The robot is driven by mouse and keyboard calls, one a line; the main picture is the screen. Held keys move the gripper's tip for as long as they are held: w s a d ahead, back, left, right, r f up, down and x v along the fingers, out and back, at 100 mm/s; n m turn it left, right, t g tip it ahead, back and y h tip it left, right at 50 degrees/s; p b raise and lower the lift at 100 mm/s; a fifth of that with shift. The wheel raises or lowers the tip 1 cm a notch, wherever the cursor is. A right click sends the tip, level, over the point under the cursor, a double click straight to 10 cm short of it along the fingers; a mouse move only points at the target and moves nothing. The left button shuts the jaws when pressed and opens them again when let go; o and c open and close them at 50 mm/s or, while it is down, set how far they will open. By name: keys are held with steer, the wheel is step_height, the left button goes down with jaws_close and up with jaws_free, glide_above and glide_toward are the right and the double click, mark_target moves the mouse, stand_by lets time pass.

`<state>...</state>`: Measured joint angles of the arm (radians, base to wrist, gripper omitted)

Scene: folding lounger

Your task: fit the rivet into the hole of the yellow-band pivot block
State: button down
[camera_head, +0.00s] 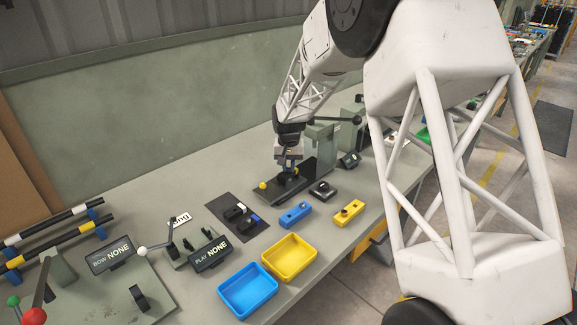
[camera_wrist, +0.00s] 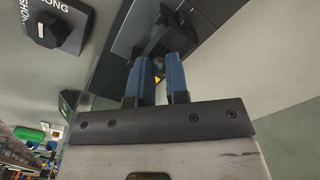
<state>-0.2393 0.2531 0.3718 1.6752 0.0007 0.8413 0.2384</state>
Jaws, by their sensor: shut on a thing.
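My gripper (camera_head: 289,161) is low over a dark fixture plate (camera_head: 306,180) on the bench, pointing down. In the wrist view its two blue fingers (camera_wrist: 158,70) are shut on a small dark piece, which I take to be the rivet; the fingers hide most of it. A black block (camera_wrist: 160,33) lies just beyond the fingertips. A small yellow patch (camera_wrist: 157,80) shows between the fingers, perhaps the band of the pivot block. I cannot tell whether the rivet is in the hole.
A yellow ball knob (camera_head: 263,186) is left of the gripper. A grey-green press (camera_head: 322,143) stands close behind. In front are a blue block (camera_head: 295,214), a yellow block (camera_head: 348,211), a blue tray (camera_head: 248,289) and a yellow tray (camera_head: 290,257). A dark mat (camera_head: 225,207) holds black blocks.

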mark_target(289, 168)
stand_by(0.3)
steer(key=c, duration=1)
jaws_free()
steer(key=shift+c, duration=0.2)
steer(key=shift+r, duration=3.9)
steer(key=shift+s, duration=0.1)
